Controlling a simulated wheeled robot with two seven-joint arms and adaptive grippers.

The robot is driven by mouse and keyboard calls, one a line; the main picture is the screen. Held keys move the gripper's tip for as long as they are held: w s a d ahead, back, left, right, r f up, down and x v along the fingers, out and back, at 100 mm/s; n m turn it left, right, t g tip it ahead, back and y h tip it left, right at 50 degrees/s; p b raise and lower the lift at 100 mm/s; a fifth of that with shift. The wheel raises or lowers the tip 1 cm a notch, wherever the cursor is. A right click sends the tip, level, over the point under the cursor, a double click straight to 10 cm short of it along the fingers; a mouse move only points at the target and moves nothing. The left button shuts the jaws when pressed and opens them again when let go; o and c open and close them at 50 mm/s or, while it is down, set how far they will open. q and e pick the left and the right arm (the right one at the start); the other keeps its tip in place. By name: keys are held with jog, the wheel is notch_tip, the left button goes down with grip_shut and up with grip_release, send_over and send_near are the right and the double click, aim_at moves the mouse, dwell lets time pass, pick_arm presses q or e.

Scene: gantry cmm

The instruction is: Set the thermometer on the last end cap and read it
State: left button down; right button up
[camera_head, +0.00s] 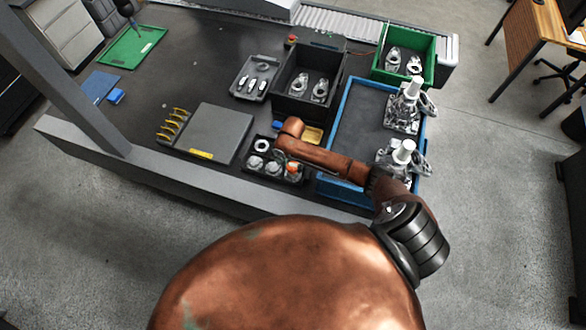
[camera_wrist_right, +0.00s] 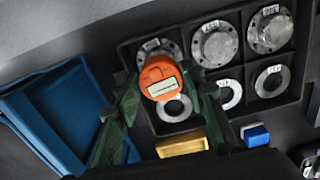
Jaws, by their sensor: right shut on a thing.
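The orange thermometer (camera_wrist_right: 159,78), with a pale display strip, is between the dark green fingers of my right gripper (camera_wrist_right: 157,90), which is shut on it. It also shows in the head view (camera_head: 294,168). It overlaps the leftmost labelled metal end cap (camera_wrist_right: 160,49) in the wrist view; I cannot tell whether they touch. Two more end caps, a middle one (camera_wrist_right: 215,45) and a right one (camera_wrist_right: 270,31), sit in the same row of the black compartment tray (camera_wrist_right: 305,50). The display's reading is too small to make out. My left gripper is not in view.
Metal rings (camera_wrist_right: 228,95) fill the tray's other row. A yellow block (camera_wrist_right: 182,147) and a blue block (camera_wrist_right: 255,134) lie beside the tray. A blue bin (camera_head: 347,110) with metal assemblies stands right, a black bin (camera_head: 292,108) behind. A grey plate (camera_head: 210,130) lies left.

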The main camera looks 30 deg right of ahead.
aim_at(293, 166)
jog(key=shift+d+f, duration=0.15)
jog(key=shift+f, duration=1.55)
jog(key=shift+f, duration=0.15)
jog(key=o, duration=1.3)
notch_tip(293, 166, up, 12)
jog(key=shift+r, duration=0.15)
jog(key=shift+r+p, duration=0.1)
jog(key=shift+p, duration=0.25)
